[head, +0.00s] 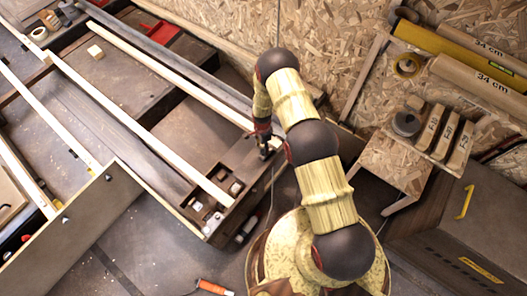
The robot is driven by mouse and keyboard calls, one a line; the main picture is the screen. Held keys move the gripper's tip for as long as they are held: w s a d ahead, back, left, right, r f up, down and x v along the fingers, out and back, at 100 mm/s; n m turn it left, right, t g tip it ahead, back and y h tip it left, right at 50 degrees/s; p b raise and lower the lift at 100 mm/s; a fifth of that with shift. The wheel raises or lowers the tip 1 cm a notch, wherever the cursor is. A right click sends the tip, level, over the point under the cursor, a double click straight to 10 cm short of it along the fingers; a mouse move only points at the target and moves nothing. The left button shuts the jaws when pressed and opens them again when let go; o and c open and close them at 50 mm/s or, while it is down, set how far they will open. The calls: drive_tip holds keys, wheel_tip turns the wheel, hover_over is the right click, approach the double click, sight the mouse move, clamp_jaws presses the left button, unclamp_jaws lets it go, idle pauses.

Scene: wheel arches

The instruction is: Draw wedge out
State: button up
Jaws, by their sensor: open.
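My gripper (266,150) is small and dark in the head view, at the end of my arm. It is over the right end of the long dark workbench (180,130) and looks open. My arm partly covers the area just right of it. No piece shows clearly as the wedge. A small pale block (95,51) lies on the bench at upper left, far from my gripper. Small light pieces (235,188) sit in a compartment at the bench's near right end, below and left of my gripper. I cannot tell whether anything lies between the fingers.
Long pale strips (120,105) run diagonally along the bench. A red tool (162,31) lies at the back. An orange-handled tool (213,287) lies on the floor.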

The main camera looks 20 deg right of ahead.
sight(263, 151)
drive_tip(key=shift+s+f+b, duration=0.1)
drive_tip(key=shift+f+b, duration=0.25)
drive_tip(key=shift+f, duration=1.3)
drive_tip(key=shift+c, duration=0.6)
clamp_jaws()
